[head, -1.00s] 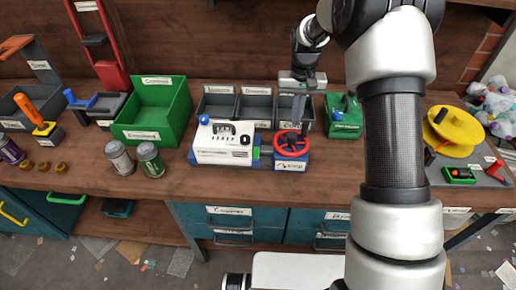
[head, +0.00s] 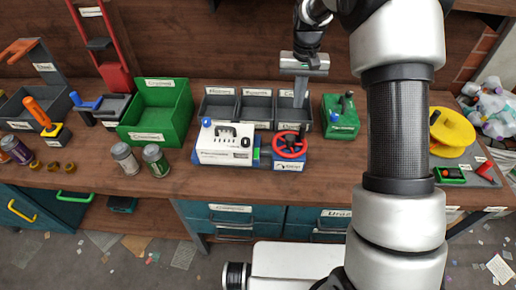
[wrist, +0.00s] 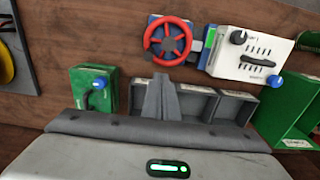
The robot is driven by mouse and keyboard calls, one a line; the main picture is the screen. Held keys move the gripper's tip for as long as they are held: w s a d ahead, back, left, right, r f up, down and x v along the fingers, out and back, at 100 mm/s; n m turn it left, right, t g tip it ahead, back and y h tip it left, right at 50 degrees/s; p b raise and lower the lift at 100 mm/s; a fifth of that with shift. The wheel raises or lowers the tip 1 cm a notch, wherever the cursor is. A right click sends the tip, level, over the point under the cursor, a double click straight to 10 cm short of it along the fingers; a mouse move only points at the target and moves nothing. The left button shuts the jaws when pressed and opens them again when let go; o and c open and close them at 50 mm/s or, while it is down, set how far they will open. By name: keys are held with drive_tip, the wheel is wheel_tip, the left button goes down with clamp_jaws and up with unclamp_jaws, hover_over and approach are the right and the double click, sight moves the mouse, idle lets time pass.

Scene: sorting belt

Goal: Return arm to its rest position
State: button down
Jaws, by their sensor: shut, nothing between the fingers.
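My gripper (head: 300,92) points down over the right-hand compartment of the grey three-part bin (head: 257,123) at the back of the bench. Its fingers are shut with nothing between them. In the wrist view my closed fingers (wrist: 160,96) stand in front of the same grey bins (wrist: 232,106). My arm rises on the right of the head view and hides part of the bench behind it. How high the fingertips are above the bin floor is hard to tell.
A green device (head: 340,118) stands right of the bins. A red-wheel valve box (head: 290,152) and a white panel box (head: 226,144) stand in front. A large green bin (head: 157,112), two cans (head: 156,160) and a yellow reel (head: 452,132) are also on the bench (head: 330,185).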

drive_tip(key=s+d+r+t+p, duration=0.1)
drive_tip(key=s+d+r, duration=0.1)
drive_tip(key=s+r, duration=0.6)
drive_tip(key=s+d+r+t+p, duration=0.15)
drive_tip(key=s+r, duration=0.35)
drive_tip(key=r, duration=0.6)
drive_tip(key=s+d+r+t, duration=0.1)
drive_tip(key=s, duration=0.8)
drive_tip(key=s+d+r+t, duration=0.1)
drive_tip(key=s+r+t, duration=0.1)
drive_tip(key=s, duration=0.7)
drive_tip(key=shift+s+d+r, duration=0.2)
drive_tip(key=shift+s+d, duration=0.1)
drive_tip(key=shift+s, duration=0.05)
drive_tip(key=shift+a, duration=0.1)
